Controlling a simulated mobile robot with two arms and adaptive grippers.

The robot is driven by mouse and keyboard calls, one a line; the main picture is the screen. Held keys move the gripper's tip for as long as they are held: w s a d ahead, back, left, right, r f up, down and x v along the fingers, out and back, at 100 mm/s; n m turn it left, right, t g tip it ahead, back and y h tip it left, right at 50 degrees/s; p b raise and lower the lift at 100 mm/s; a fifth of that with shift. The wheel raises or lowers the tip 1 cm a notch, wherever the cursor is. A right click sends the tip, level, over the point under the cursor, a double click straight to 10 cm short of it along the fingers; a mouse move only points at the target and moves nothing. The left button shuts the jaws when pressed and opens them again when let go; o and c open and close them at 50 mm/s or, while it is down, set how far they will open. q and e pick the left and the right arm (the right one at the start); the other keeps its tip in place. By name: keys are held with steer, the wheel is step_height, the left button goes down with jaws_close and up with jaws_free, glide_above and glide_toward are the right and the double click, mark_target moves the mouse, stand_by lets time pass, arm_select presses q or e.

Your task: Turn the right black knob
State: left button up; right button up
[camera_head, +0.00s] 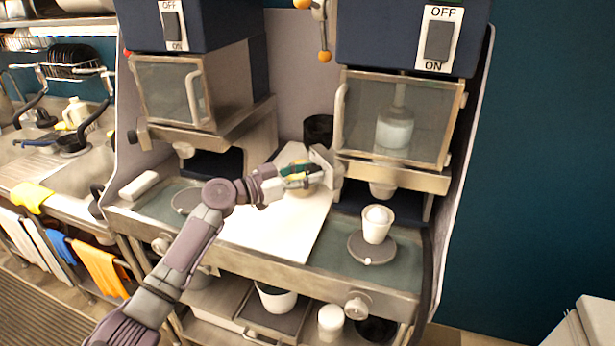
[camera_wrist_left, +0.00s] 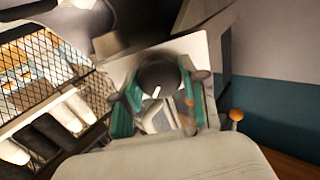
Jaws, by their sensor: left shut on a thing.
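The right black knob (camera_wrist_left: 158,75) is a dark round dial with a white mark, seen in the left wrist view. It is on the left side of the right machine (camera_head: 395,115); in the head view my gripper hides it. My left gripper (camera_head: 303,176) reaches in from the left at the machine's side. In the left wrist view the teal fingers (camera_wrist_left: 162,100) stand on either side of the knob and are shut on it. My right gripper is in neither view.
A white cup (camera_head: 377,232) stands on a round plate under the right machine's spout. A similar machine (camera_head: 180,95) stands at the left, with a black knob (camera_head: 133,138) on its side. A white board (camera_head: 275,228) lies between them. A dark canister (camera_head: 318,130) stands behind my gripper.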

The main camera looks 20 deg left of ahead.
arm_select(q)
steer(key=n+b, duration=0.2)
steer(key=n, duration=0.1)
steer(key=shift+f, duration=0.1)
steer(key=shift+n+b, duration=0.3)
steer(key=shift+n, duration=0.8)
steer(key=n, duration=0.2)
steer(key=shift+a+n+g, duration=0.1)
steer(key=shift+n+g, duration=0.2)
steer(key=n, duration=0.3)
steer(key=n+p, duration=0.1)
steer(key=n, duration=0.4)
steer(key=shift+w+g+p, duration=0.1)
steer(key=shift+g+p, duration=0.2)
steer(key=o, duration=1.2)
steer(key=shift+c, duration=0.2)
